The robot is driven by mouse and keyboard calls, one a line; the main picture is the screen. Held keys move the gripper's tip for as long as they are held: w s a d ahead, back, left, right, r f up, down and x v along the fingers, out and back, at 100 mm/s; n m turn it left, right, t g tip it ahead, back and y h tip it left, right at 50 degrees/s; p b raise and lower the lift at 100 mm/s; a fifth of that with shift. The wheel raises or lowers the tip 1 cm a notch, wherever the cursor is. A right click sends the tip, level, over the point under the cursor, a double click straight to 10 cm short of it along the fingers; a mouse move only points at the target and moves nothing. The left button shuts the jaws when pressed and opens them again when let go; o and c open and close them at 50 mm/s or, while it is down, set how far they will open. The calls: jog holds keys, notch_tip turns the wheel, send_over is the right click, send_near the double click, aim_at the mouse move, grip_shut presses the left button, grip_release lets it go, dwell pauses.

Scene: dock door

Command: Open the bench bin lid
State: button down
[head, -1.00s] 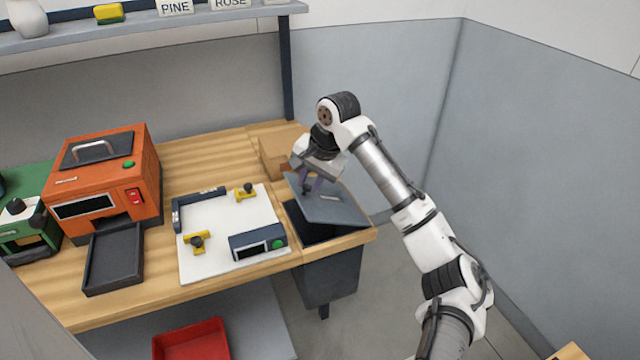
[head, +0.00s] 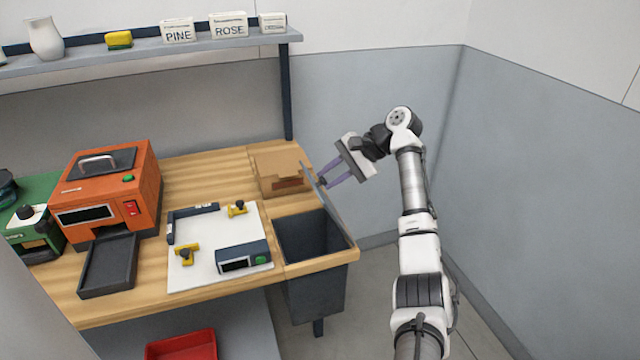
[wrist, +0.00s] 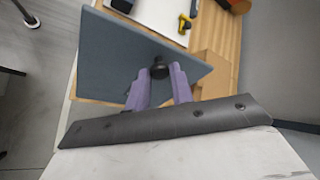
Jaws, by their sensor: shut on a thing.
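The bench bin (head: 318,292) is a dark grey box set into the right end of the wooden bench, and its dark inside shows from above. Its blue-grey lid (head: 330,203) stands steeply raised at the bin's right side, seen nearly edge-on. The lid's flat face (wrist: 108,52) fills the left and middle of the wrist view. My gripper (head: 325,174) is at the lid's upper part, its purple fingers coming from the right. In the wrist view the fingers (wrist: 160,76) are shut on the lid's round black knob (wrist: 160,67).
A cardboard box (head: 280,173) stands behind the bin, close to the lid. A white board (head: 205,262) with yellow clamps and a small device lies left of the bin. An orange machine (head: 105,190) stands farther left. Grey walls (head: 540,170) enclose the right side.

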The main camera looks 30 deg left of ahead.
jog(key=w+d+g+y+b, duration=0.1)
jog(key=w+d+g+y, duration=0.1)
jog(key=w+d+y, duration=0.1)
jog(key=shift+w+d+m+g, duration=0.4)
jog(key=shift+w+d, duration=0.15)
jog(key=shift+w, duration=0.55)
jog(key=shift+w+d, duration=0.1)
dwell(0.3)
jog(key=c, duration=1.2)
grip_release()
